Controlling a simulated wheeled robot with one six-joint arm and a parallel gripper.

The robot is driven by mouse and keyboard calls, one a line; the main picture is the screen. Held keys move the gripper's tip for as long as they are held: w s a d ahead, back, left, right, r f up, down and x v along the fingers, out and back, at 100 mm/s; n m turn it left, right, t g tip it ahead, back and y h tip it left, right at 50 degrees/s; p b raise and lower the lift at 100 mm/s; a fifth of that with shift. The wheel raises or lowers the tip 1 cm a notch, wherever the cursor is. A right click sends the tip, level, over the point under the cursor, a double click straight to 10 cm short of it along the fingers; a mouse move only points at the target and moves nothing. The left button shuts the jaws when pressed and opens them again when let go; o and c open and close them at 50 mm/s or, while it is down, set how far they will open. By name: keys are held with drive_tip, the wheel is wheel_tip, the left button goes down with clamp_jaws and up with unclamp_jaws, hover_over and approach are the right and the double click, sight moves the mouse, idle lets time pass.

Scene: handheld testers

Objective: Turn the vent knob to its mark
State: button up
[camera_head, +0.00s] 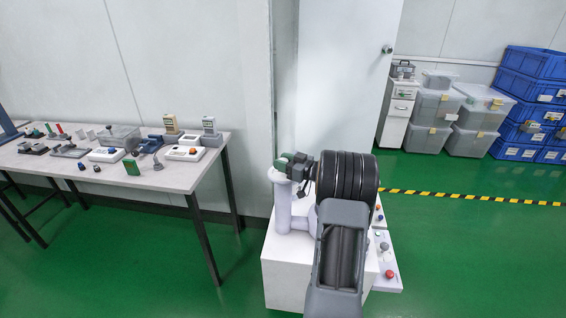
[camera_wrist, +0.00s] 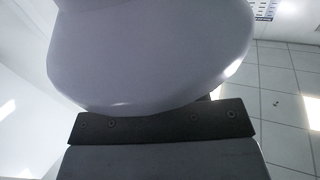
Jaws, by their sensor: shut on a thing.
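In the wrist view a dark bar with small screws, part of my gripper (camera_wrist: 160,128), crosses the lower middle. A pale grey rounded body (camera_wrist: 150,55) fills the view just above it, very close. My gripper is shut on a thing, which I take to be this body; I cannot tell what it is. In the head view my arm covers the middle and hides the jaws. A small green and dark unit (camera_head: 290,164) shows at the arm's left. I cannot make out the vent knob or its mark in either view.
A white box (camera_head: 285,272) stands below my arm, beside a panel (camera_head: 386,256) with buttons. Bins (camera_head: 468,125) and blue crates (camera_head: 530,62) stand back right. Green floor is clear at right.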

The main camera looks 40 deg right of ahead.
drive_tip(key=o, duration=0.9)
drive_tip(key=p+v, duration=0.1)
drive_tip(key=v, duration=1.2)
drive_tip(key=shift+s+d, duration=0.1)
drive_tip(key=shift+s, duration=0.25)
drive_tip(key=w+a+r+m+h+p, duration=0.1)
drive_tip(key=w+a+r+h+p, duration=0.1)
drive_tip(key=w+r+h+p, duration=0.3)
drive_tip(key=w+a+r+m+h+p, duration=0.1)
drive_tip(key=w+a+r+h, duration=0.15)
drive_tip(key=r, duration=0.35)
drive_tip(key=a+r+m+g+h+p, duration=0.3)
drive_tip(key=a+r+h+p, duration=0.15)
drive_tip(key=a+r, duration=0.3)
drive_tip(key=s+a+g+y+p, duration=0.1)
drive_tip(key=s+a+g+p, duration=0.1)
drive_tip(key=s+a, duration=0.4)
drive_tip(key=s+a+g+y+p, duration=0.2)
drive_tip(key=s+a+g, duration=0.2)
drive_tip(key=s+a, duration=0.3)
drive_tip(key=s+a+g+y+p, duration=0.1)
drive_tip(key=s+a+g+p, duration=0.2)
drive_tip(key=s+a, duration=0.3)
drive_tip(key=shift+s+a+f+g, duration=0.15)
drive_tip(key=shift+s+a+g, duration=0.15)
drive_tip(key=shift+a, duration=0.4)
